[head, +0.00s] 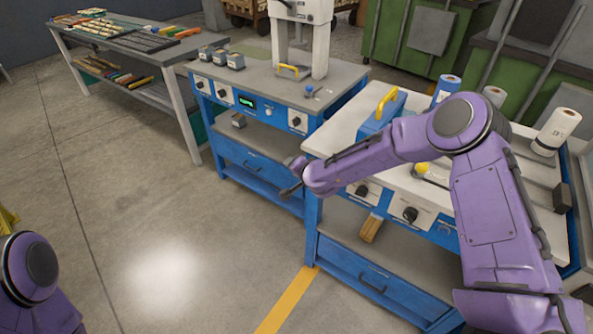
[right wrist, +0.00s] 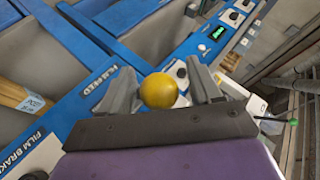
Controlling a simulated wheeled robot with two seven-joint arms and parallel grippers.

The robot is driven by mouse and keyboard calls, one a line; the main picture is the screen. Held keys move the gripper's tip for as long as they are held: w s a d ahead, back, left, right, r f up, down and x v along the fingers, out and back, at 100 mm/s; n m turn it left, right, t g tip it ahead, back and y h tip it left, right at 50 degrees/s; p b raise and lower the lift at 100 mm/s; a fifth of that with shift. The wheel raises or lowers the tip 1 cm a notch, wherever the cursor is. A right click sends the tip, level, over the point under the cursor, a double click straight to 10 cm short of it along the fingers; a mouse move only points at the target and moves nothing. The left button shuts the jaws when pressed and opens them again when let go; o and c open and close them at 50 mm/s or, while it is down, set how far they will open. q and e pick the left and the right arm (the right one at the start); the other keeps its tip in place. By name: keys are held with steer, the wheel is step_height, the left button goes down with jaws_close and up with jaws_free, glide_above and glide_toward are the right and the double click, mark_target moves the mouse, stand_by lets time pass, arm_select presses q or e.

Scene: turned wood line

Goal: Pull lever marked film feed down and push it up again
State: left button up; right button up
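The lever's yellow ball knob (right wrist: 158,91) shows in the right wrist view, between the two grey fingers of my right gripper (right wrist: 165,92). The fingers stand apart, with a visible gap between knob and right finger; I cannot tell if the left one touches. The label "FILM FEED" (right wrist: 98,82) is on the blue panel edge just left of the fingers. In the head view my right gripper (head: 292,178) is at the left front corner of the near workbench (head: 340,138), and the lever is hidden there. My left gripper is out of view; only part of that arm shows.
A "FILM BRAKE" label (right wrist: 22,152) is farther along the same edge. A second blue bench (head: 262,165) with a white press (head: 300,35) stands left of the near bench. Black dials (head: 410,214) line the near bench's front.

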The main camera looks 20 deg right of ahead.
steer(key=shift+a, duration=0.2)
steer(key=v, duration=1)
steer(key=shift+s+r+b, duration=0.15)
steer(key=shift+s+b, duration=0.05)
steer(key=shift+b, duration=0.1)
steer(key=s+d+f+n+g+h, duration=0.1)
steer(key=s+d+f+g, duration=0.1)
steer(key=s+f, duration=0.6)
steer(key=s+d+f+n+g+h, duration=0.1)
steer(key=s+f, duration=0.7)
steer(key=s, duration=0.8)
steer(key=s+d+f+n+g+h, duration=0.1)
steer(key=s+d+f+n+g, duration=0.1)
steer(key=s+f+g, duration=0.3)
steer(key=s+d+f, duration=0.1)
steer(key=s+f, duration=0.2)
steer(key=s, duration=0.4)
steer(key=shift+s+h, duration=0.3)
